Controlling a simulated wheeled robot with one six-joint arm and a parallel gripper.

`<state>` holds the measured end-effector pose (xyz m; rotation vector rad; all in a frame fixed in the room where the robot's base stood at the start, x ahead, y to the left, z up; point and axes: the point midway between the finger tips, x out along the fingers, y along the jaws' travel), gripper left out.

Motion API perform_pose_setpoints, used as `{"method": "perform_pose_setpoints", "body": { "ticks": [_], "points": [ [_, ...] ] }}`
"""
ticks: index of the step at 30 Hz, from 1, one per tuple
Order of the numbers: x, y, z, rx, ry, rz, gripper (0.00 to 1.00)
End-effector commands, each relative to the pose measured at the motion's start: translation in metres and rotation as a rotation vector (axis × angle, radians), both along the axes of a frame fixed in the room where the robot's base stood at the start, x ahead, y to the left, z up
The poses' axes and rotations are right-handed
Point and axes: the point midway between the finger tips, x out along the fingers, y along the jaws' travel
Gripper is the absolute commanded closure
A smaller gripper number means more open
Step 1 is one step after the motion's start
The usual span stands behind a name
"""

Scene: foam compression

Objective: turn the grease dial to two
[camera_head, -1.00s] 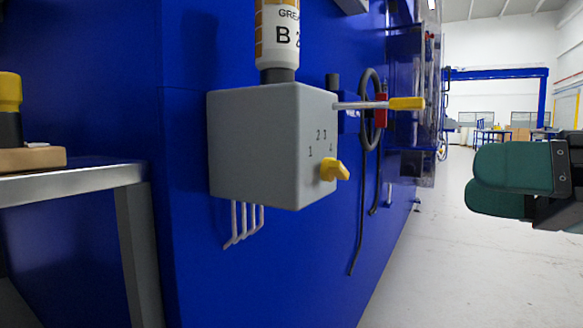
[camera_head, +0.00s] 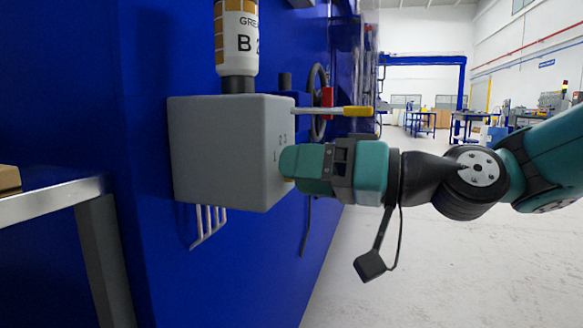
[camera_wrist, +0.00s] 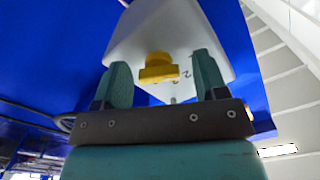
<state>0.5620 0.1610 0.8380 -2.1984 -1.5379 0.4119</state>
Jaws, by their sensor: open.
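The yellow grease dial (camera_wrist: 158,68) sits on the face of the grey grease box (camera_head: 222,150), with small numbers beside it. In the wrist view the dial lies between the two green fingers of my gripper (camera_wrist: 160,84), with a gap on each side. The fingers are apart. In the head view my gripper (camera_head: 290,163) is at the right face of the box and hides the dial; some digits show just above it. I cannot tell the number the dial points to.
A lever with a yellow handle (camera_head: 357,111) sticks out right from the box, above my gripper. A grease cartridge (camera_head: 237,42) stands on top. Thin pipes (camera_head: 208,222) hang below. A metal-edged table (camera_head: 50,205) is at left.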

Motion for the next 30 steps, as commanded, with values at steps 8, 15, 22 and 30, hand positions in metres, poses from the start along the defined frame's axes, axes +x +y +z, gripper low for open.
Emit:
{"method": "perform_pose_setpoints", "body": {
  "ticks": [8,15,22,30],
  "points": [
    [0.0005,-0.0019,-0.0002,-0.001,0.000,-0.003,0.55],
    [0.0005,-0.0014,-0.0002,0.000,0.001,-0.002,0.83],
    [0.0006,-0.0007,0.0012,0.013,0.038,-0.002,0.83],
    [0.0007,0.0000,0.0029,0.068,0.193,0.000,0.83]
  ]
}}
